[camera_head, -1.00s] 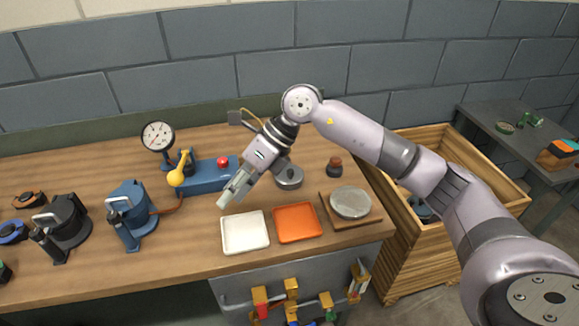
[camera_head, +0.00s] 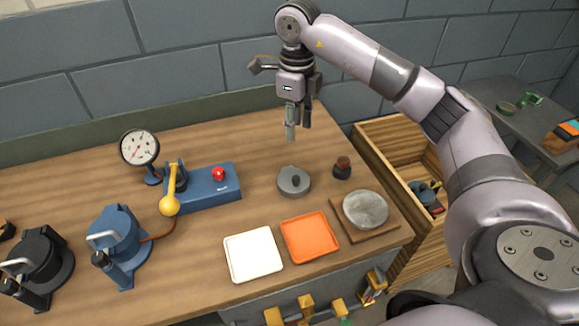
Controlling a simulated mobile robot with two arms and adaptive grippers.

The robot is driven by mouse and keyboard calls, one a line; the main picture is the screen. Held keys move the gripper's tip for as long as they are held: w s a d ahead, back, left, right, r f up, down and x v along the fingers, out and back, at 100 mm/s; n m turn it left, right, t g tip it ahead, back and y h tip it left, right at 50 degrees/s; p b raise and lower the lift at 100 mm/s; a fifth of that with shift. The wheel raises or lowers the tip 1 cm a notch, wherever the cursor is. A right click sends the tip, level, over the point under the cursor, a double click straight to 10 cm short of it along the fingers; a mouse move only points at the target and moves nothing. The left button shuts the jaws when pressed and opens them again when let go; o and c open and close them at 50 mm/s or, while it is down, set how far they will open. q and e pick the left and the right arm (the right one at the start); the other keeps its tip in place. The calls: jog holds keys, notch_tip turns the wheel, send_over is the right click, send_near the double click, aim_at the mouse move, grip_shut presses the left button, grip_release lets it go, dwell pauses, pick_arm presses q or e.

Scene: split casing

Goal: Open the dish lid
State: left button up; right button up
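A small round grey metal dish (camera_head: 291,188) sits on the workbench. Its lid carries a dark knob (camera_head: 296,181) and looks seated on the dish. My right gripper (camera_head: 298,128) points downward above and just behind the dish, apart from it. Its fingers show a gap and hold nothing that I can see. My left gripper is not in view.
A white tray (camera_head: 253,254), an orange tray (camera_head: 310,238) and a round grey stone disc on a wooden board (camera_head: 366,210) lie in front. A small dark-topped jar (camera_head: 342,168) stands right of the dish. A blue device with a red button (camera_head: 218,174) is to its left.

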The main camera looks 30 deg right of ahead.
aim_at(296, 177)
jog(key=f+p, duration=0.1)
jog(key=f, duration=0.4)
jog(key=f+p, duration=0.1)
jog(key=f, duration=0.4)
jog(key=f+p, duration=0.1)
jog(key=f, duration=0.4)
jog(key=shift+s+f, duration=0.25)
jog(key=shift+s, duration=0.1)
jog(key=shift+f+p, duration=0.3)
jog(key=shift+f, duration=0.2)
grip_shut()
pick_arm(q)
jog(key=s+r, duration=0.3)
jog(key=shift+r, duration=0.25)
